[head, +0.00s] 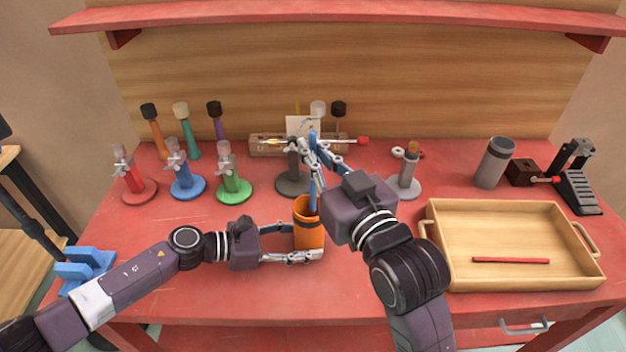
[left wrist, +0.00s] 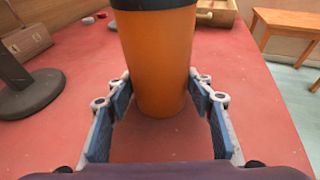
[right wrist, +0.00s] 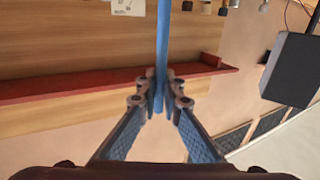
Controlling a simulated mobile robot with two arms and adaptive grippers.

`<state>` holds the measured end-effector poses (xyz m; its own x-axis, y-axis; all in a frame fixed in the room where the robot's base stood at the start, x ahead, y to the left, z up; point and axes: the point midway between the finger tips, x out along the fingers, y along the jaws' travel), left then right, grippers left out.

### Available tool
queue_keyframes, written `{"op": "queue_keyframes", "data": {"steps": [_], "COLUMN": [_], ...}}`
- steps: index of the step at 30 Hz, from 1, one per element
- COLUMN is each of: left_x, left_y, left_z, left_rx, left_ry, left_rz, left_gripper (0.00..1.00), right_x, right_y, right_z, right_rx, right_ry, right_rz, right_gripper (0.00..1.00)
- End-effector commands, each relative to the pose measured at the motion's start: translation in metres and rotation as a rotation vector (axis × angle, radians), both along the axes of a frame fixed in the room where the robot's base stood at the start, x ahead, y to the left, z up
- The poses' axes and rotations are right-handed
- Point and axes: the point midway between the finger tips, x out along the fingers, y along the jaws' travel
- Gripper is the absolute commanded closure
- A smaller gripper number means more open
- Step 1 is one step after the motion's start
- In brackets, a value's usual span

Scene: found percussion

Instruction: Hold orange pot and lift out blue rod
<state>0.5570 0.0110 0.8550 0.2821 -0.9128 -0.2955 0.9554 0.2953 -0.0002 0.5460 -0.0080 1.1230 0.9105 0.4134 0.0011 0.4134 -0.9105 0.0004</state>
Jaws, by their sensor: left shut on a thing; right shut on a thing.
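The orange pot (head: 309,236) stands upright on the red table, in the middle of the head view. My left gripper (head: 308,243) is shut around its sides; in the left wrist view the fingers press on both sides of the pot (left wrist: 158,60). The blue rod (head: 314,185) stands upright, its lower end hidden at the pot's mouth. My right gripper (head: 316,150) is shut on the rod near its top, above the pot. In the right wrist view the rod (right wrist: 162,45) runs between the closed fingertips.
A wooden tray (head: 437,245) with a red stick (head: 511,260) lies to the right. Red, blue and green stands (head: 234,188) are at the left. A grey stand (head: 293,184) is close behind the pot, a grey cup (head: 494,163) at the back right.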

Motion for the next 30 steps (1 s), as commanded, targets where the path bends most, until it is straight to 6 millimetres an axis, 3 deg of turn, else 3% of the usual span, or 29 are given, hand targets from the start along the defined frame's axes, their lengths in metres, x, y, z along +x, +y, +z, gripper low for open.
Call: {"op": "queue_keyframes", "data": {"steps": [1, 6, 18, 19, 24, 30], "left_x": [0.0, 0.0, 0.0, 0.0, 0.0, 0.0], "left_y": [0.0, 0.0, 0.0, 0.0, 0.0, 0.0], "left_z": [-0.001, -0.001, -0.001, -0.001, 0.0, 0.0], "left_rx": [0.001, 0.001, 0.001, 0.001, 0.001, 0.0], "left_ry": [0.0, 0.0, 0.001, 0.001, 0.0, 0.0], "left_rz": [0.0, 0.0, 0.0, 0.0, 0.0, 0.0], "left_gripper": [0.65, 0.65, 0.65, 0.49, 0.31, 0.31], "right_x": [0.0, 0.0, 0.0, 0.0, 0.0, 0.0], "right_y": [0.0, 0.0, 0.0, 0.0, 0.0, 0.0], "right_z": [0.014, 0.034, 0.041, 0.041, 0.041, 0.041], "right_rx": [0.003, 0.002, 0.0, 0.0, -0.001, -0.001], "right_ry": [-0.006, -0.001, 0.002, 0.002, 0.002, 0.002], "right_rz": [0.0, 0.0, 0.0, 0.0, 0.0, 0.0], "right_gripper": [1.0, 1.0, 1.0, 1.0, 1.0, 1.0]}}
